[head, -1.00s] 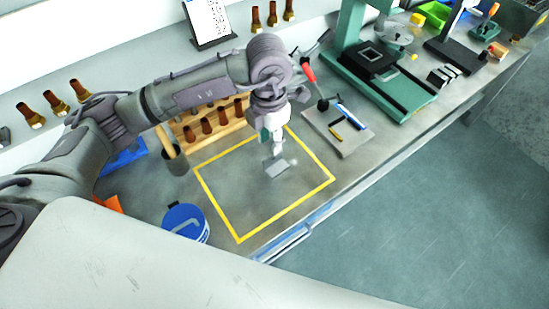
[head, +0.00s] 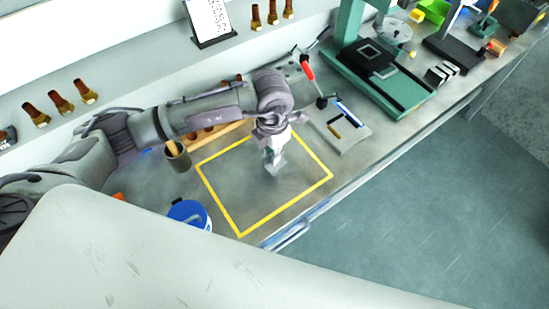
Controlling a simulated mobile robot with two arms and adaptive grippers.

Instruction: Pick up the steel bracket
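My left gripper (head: 273,166) is inside the yellow square outline (head: 216,203) on the bench, pointing down, its fingertips low over the bench top. The small flat grey steel bracket does not show clearly now. Its place is at the fingertips, where grey metal and grey fingers blend. I cannot tell whether the fingers are open or shut, or whether they touch the bracket. My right gripper is not in view.
A blue-lidded tub (head: 189,214) and a brown cup (head: 177,157) stand left of the outline. Behind is a wooden rack (head: 197,139), partly hidden by my arm. A grey plate with tools (head: 344,134) lies to the right. The outlined area is otherwise clear.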

